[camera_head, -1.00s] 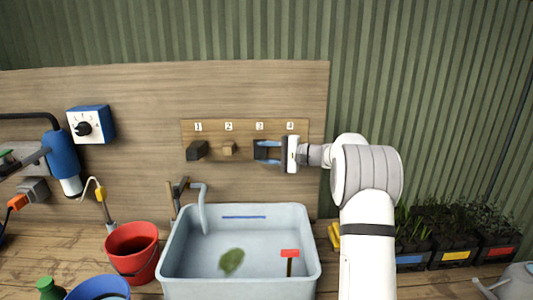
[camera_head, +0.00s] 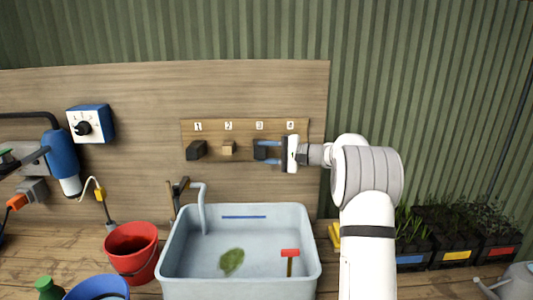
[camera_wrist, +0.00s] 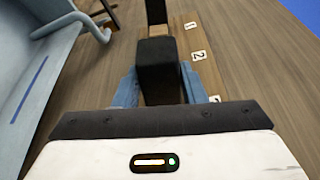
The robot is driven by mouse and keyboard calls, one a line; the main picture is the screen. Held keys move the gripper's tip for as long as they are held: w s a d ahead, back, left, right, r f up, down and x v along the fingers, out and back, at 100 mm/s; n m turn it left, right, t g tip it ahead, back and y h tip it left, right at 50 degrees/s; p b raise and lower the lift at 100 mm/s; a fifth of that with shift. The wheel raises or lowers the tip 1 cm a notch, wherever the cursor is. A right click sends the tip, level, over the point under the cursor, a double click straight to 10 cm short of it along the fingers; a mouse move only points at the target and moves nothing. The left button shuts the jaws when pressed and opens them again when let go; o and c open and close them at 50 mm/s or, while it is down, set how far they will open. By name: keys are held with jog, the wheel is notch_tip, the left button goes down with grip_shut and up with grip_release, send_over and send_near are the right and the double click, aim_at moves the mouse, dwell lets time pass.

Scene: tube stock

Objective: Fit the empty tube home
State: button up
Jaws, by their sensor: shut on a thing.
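A wooden board (camera_head: 243,133) on the back wall carries the labels 1 to 4. A dark square block or tube (camera_head: 259,150) is at label 3, between the blue fingertips of my gripper (camera_head: 270,152), which is shut on it from the right. In the wrist view the same dark block (camera_wrist: 160,70) lies between the fingers. Its open end, if any, is hidden. A bare wooden peg (camera_head: 228,148) juts out under label 2. Another dark tube (camera_head: 196,151) is under label 1. The place under label 4 is covered by my gripper.
A light blue sink (camera_head: 170,246) with a tap (camera_head: 197,200) stands below the board. A green leaf (camera_head: 232,262) and a red-topped marker (camera_head: 290,255) are inside it. A red bucket (camera_head: 131,250) stands left. Planter boxes (camera_head: 450,245) stand right. The wall right of the board is clear.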

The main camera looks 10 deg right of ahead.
jog(key=shift+f, duration=0.15)
jog(key=o, duration=1.1)
jog(key=b+v, duration=0.1)
jog(key=v, duration=0.6)
jog(key=shift+s+d+b, duration=0.2)
jog(key=shift+d+b, duration=0.1)
jog(key=shift+d, duration=0.05)
